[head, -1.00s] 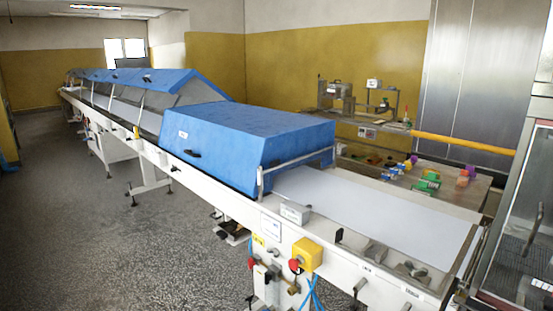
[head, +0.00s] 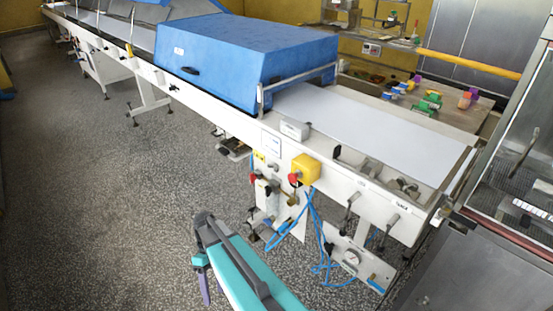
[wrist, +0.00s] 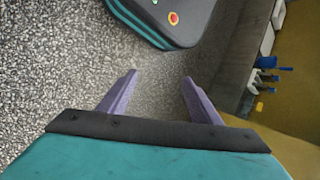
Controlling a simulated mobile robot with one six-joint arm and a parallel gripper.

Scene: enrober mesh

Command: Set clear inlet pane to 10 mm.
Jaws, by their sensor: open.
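The blue hood (head: 245,55) covers the belt of the long white conveyor. At its near right end, a thin metal bar frame (head: 297,76) crosses the opening where the white belt (head: 380,118) goes under. I cannot clearly make out the clear inlet pane there, nor the size of its gap. My gripper (wrist: 160,77) is open and empty in the wrist view, its two purple fingers apart over the speckled floor. In the head view a purple finger (head: 205,289) shows low in the picture, in front of the conveyor and well apart from the hood.
A grey box (head: 295,129) and a yellow switch box with a red button (head: 304,170) sit on the conveyor's near side. Blue hoses (head: 313,225) hang below. A glazed cabinet (head: 520,150) stands right. Open floor (head: 90,190) lies left.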

